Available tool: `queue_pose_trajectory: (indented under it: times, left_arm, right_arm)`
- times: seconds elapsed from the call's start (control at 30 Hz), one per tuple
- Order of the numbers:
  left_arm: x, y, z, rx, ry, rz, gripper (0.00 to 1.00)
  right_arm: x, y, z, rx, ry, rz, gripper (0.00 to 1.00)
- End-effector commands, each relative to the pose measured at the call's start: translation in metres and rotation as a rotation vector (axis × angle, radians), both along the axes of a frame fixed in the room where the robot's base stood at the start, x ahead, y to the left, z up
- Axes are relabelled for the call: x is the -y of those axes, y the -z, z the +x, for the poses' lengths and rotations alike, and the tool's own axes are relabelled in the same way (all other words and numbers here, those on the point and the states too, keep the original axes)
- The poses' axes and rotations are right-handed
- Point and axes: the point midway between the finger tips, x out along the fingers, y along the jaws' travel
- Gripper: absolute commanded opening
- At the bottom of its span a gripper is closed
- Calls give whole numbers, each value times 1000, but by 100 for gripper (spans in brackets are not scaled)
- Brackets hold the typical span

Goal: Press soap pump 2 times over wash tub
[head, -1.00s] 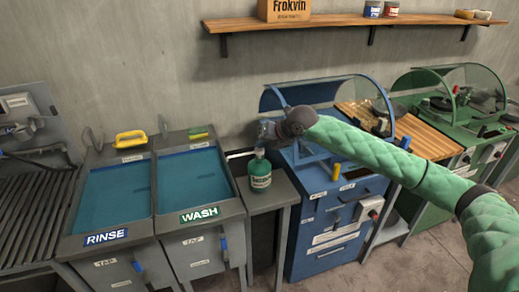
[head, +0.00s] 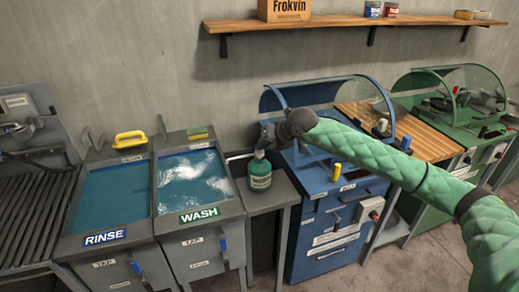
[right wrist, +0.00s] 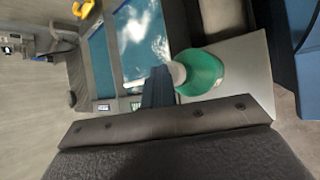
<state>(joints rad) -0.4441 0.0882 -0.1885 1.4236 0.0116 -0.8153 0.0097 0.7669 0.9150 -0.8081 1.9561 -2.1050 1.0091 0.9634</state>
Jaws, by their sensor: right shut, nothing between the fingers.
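The green soap bottle (head: 260,175) with its pump stands upright on a small grey side table to the right of the wash tub (head: 240,209). My right gripper (head: 262,138) is shut and empty at the pump top. In the right wrist view the bottle (right wrist: 203,73) has a pale top, and my gripper's dark fingers (right wrist: 158,88) are right beside it; I cannot tell whether they touch. The pump spout is mostly hidden. White swirls lie on the blue water (head: 192,180) in the wash tub. My left gripper is not in view.
The rinse tub (head: 68,243) with plain blue water is left of the wash tub. A yellow-handled brush (head: 130,139) and a green-and-yellow sponge (head: 197,133) lie behind the tubs. A blue hooded machine (head: 330,200) stands close to the bottle's right.

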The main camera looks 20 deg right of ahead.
Motion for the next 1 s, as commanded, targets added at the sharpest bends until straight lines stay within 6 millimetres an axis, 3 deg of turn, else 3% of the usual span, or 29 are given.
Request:
queue_pose_trajectory:
  times: [0.33,1.0]
  left_arm:
    - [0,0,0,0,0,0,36]
    - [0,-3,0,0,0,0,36]
  right_arm:
    - [0,0,-1,-4,-1,0,0]
    - [0,-25,0,-2,-1,0,0]
